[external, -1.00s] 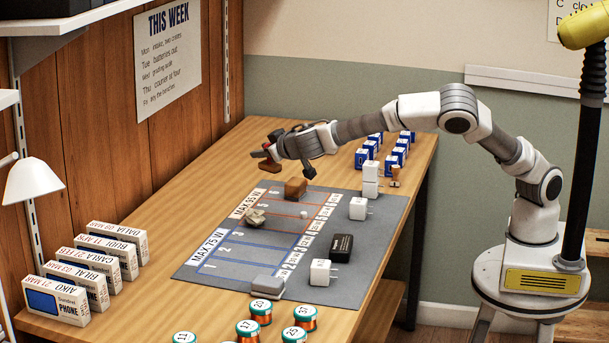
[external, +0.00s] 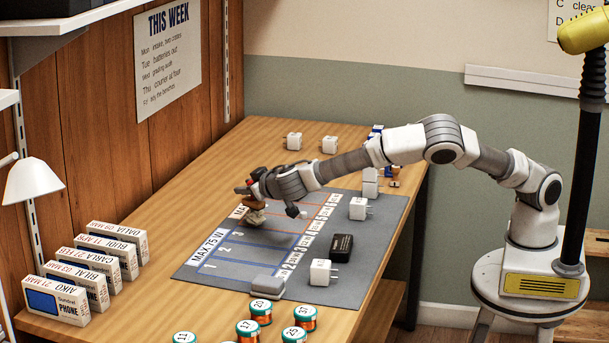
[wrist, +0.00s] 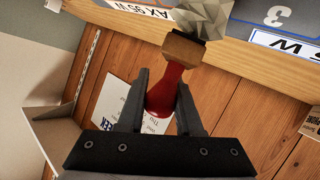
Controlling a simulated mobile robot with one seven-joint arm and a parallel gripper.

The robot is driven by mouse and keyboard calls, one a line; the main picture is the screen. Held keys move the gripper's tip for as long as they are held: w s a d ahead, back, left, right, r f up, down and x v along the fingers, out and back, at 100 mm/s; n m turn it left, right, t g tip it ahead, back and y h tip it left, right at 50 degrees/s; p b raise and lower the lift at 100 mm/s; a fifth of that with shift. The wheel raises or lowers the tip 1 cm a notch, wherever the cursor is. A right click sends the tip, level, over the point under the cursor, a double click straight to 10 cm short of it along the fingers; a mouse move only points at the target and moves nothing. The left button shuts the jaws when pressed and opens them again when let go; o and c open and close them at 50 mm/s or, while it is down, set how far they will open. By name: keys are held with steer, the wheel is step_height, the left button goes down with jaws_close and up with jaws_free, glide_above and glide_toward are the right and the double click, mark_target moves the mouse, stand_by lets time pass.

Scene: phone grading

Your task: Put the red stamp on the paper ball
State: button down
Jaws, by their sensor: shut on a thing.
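The red stamp has a red handle (wrist: 165,95) and a brown wooden base (wrist: 183,48) with a dark underside. My gripper (wrist: 161,82) is shut on the red handle. In the external view my gripper (external: 252,188) is low over the far left part of the grey mat, with the stamp's base (external: 257,204) below it. The crumpled grey-beige paper ball (external: 256,218) lies on the mat directly under the stamp. In the wrist view the paper ball (wrist: 205,14) adjoins the base's underside; I cannot tell whether they touch.
The grey mat (external: 225,277) holds white chargers (external: 320,272), a black block (external: 341,247) and a grey block (external: 265,287). Phone boxes (external: 55,300) line the left. Solder spools (external: 261,311) stand in front. Two white chargers (external: 329,145) stand behind the mat.

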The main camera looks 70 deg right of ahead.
steer(key=shift+f+b, duration=0.2)
steer(key=shift+b, duration=0.1)
steer(key=c, duration=0.6)
jaws_free()
steer(key=shift+r, duration=0.2)
steer(key=shift+r+p, duration=0.2)
steer(key=shift+p, duration=0.35)
steer(key=v, duration=1.2)
steer(key=s+d+r+m+g+y, duration=0.25)
steer(key=s+d+g, duration=0.35)
steer(key=s+d, duration=0.8)
steer(key=s+d+r+n+y, duration=0.1)
steer(key=s+n+y, duration=0.1)
steer(key=s, duration=0.6)
steer(key=s+d+r+n+y, duration=0.1)
steer(key=s+r+n+y, duration=0.1)
steer(key=s, duration=0.7)
steer(key=s+d+r+n+y, duration=0.1)
steer(key=s+n+y, duration=0.1)
steer(key=s, duration=0.7)
steer(key=shift+s+d+r+t+p, duration=0.1)
steer(key=shift+s+r+t+p, duration=0.05)
steer(key=shift+r+t+p, duration=0.25)
